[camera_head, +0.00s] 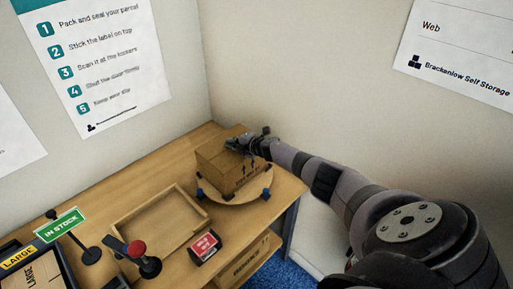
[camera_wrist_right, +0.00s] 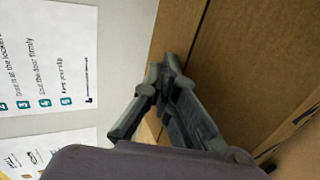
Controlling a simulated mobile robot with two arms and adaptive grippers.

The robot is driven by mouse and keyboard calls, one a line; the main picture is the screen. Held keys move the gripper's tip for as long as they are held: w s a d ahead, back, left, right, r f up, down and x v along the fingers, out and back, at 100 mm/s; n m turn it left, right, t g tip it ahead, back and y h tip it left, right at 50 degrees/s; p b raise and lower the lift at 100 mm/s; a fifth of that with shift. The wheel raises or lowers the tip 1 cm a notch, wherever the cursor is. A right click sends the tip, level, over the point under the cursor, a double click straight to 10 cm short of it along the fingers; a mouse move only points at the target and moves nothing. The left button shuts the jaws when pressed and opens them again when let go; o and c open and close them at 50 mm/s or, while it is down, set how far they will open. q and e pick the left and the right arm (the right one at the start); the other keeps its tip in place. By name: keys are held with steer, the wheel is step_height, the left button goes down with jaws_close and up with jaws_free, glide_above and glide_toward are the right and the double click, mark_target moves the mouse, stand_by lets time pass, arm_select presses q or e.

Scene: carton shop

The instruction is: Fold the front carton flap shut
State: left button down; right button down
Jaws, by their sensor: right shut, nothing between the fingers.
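The brown carton (camera_head: 214,172) stands on a round wooden board at the far right end of the table. My right gripper (camera_head: 231,145) is at the carton's top, its fingers shut with nothing between them. In the right wrist view the closed fingertips (camera_wrist_right: 166,72) lie close against brown cardboard (camera_wrist_right: 258,60) of the carton. I cannot tell whether they touch it. The gripper and wrist hide part of the carton's top, so how the front flap lies is unclear. My left gripper is not in view.
The round board (camera_head: 238,198) has blue knobs at its rim. Walls close in behind the carton.

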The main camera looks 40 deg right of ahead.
steer(key=shift+r, duration=0.1)
stand_by(0.4)
steer(key=shift+r+p, duration=1.35)
steer(key=shift+p, duration=0.05)
step_height(320, 180, up, 13)
steer(key=p, duration=0.4)
steer(key=shift+f, duration=0.15)
